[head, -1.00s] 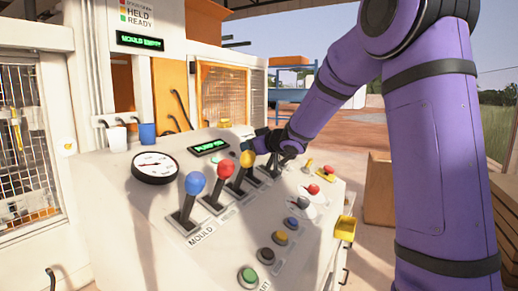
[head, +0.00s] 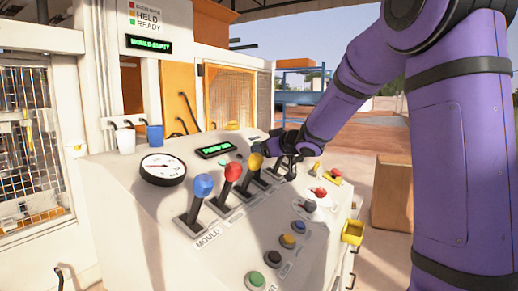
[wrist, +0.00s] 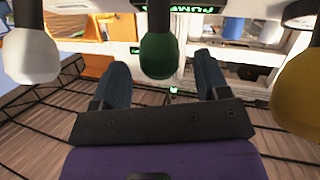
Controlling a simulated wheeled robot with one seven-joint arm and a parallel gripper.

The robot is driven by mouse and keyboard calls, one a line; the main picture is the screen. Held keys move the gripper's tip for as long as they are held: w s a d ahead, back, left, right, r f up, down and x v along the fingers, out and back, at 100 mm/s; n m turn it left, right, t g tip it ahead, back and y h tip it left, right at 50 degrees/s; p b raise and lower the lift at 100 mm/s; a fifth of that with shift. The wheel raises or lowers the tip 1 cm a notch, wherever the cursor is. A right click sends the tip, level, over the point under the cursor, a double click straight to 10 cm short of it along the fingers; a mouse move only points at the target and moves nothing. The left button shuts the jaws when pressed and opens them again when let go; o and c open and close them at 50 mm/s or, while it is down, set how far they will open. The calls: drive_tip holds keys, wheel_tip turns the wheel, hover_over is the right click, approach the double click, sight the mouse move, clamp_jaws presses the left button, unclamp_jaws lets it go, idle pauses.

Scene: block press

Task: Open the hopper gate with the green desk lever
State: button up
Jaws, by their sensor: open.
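The green lever's knob (wrist: 158,54) hangs at the top middle of the wrist view, on a dark stem. My gripper (wrist: 160,72) is open, with one dark finger on each side of the green knob. Gaps show between knob and fingers in this view; I cannot tell how deep the knob sits between them. In the head view my gripper (head: 273,144) is over the console just behind the yellow lever (head: 255,161), and it hides the green knob.
A white knob (wrist: 32,55) and a yellow knob (wrist: 299,82) flank the green one. Red (head: 232,172) and blue (head: 203,185) levers stand nearer on the console (head: 135,215). Several push buttons, a gauge (head: 163,168) and a yellow tray (head: 352,232) are also there.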

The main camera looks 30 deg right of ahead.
drive_tip(key=v, duration=0.7)
drive_tip(key=shift+s, duration=0.35)
drive_tip(key=shift+r, duration=0.1)
idle(2.6)
